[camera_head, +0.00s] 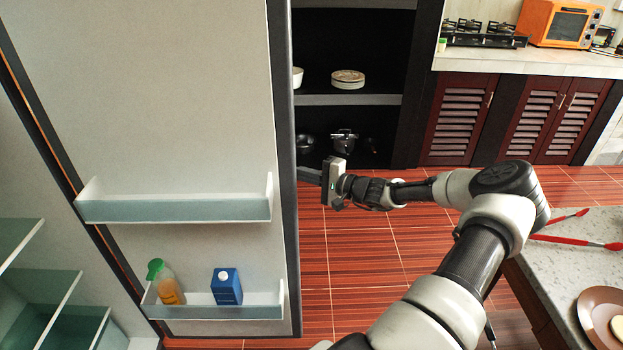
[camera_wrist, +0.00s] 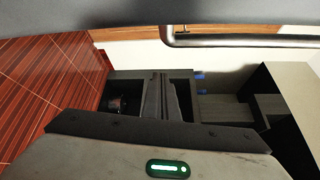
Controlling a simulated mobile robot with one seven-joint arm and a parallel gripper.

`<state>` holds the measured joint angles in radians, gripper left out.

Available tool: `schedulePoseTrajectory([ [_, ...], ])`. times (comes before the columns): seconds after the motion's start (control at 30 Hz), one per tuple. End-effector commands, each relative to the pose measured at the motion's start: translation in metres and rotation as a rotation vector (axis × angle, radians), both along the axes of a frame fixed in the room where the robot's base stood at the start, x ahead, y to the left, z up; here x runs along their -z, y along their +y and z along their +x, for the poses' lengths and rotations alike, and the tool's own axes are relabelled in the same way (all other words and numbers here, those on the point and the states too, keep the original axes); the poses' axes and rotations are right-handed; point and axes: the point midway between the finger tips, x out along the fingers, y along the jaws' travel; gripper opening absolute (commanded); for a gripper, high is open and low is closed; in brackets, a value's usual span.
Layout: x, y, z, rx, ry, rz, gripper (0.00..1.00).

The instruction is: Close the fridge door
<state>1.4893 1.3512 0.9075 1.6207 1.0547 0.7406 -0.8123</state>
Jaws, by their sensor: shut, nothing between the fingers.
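The fridge door (camera_head: 190,110) stands open on the left of the head view, its white inner face with two door shelves toward me. Its dark free edge (camera_head: 287,200) runs down near the middle. My gripper (camera_head: 310,175) is at that edge, on its right, with the fingers pointing left toward it. The fingertips may be partly hidden behind the edge; contact cannot be told. In the wrist view my gripper (camera_wrist: 165,97) is shut and empty. A metal bar handle (camera_wrist: 240,40) crosses the top of that view, apart from the fingers.
The door shelves hold a juice bottle (camera_head: 166,283) and a blue carton (camera_head: 227,286). The fridge's inner shelves (camera_head: 45,300) show at lower left. A dark rack (camera_head: 345,100) stands behind the door. A stone counter (camera_head: 570,260) is at right. Red floor (camera_head: 350,260) between is clear.

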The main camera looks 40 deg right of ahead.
Motion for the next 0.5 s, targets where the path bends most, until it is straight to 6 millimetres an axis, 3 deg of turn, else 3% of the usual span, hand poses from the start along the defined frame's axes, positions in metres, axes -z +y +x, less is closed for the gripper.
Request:
schedulePoseTrajectory([
  [0.2,-0.006,0.021,-0.023,0.0,0.0,0.001,0.0],
  [0.5,-0.008,0.027,-0.029,0.0,0.0,-0.001,0.0],
])
